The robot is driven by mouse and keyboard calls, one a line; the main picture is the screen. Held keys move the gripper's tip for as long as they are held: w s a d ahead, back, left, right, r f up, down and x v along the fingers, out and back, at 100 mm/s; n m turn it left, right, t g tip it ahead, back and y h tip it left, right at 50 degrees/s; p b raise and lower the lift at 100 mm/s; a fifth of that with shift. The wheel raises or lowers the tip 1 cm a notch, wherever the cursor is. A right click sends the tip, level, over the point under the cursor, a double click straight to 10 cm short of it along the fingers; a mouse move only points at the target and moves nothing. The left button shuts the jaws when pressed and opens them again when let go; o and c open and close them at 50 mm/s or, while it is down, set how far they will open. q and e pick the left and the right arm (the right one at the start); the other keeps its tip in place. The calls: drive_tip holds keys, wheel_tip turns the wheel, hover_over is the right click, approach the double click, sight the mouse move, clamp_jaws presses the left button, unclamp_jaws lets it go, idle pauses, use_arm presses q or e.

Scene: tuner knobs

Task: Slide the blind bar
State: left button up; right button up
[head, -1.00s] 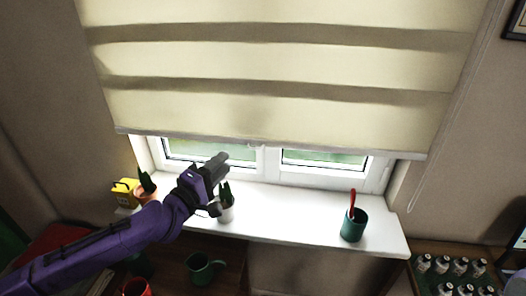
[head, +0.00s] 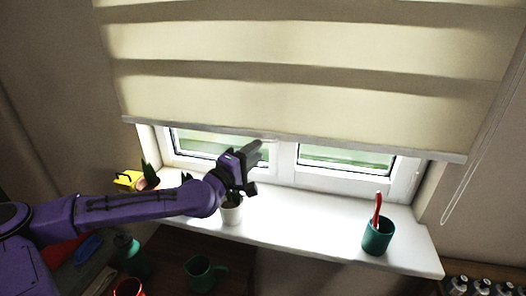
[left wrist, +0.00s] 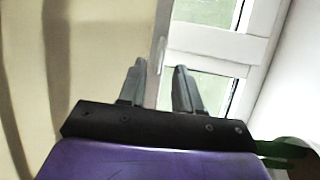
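The cream blind (head: 300,100) hangs partly lowered over the window. Its pale bottom bar (head: 380,150) runs across above the sill. My left gripper (head: 256,150) is just below the bar, near its middle, with fingertips close to its lower edge. I cannot tell whether they touch it. The blind (left wrist: 100,50) fills the left of that view. My right gripper is not in view.
The white sill (head: 310,233) holds a green cup with a red item (head: 378,237), a white plant pot (head: 231,213) below my gripper, and a yellow object (head: 129,180) at left. A cord (head: 462,192) hangs at right. A green mug (head: 201,273) stands lower down.

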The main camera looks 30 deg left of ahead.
use_arm(q)
drive_tip(key=shift+w+d+r, duration=0.15)
drive_tip(key=shift+w+d, duration=0.05)
drive_tip(key=shift+w, duration=0.8)
drive_tip(key=shift+w+d+r, duration=0.1)
drive_tip(key=shift+w+d, duration=0.05)
drive_tip(key=shift+w, duration=0.85)
clamp_jaws()
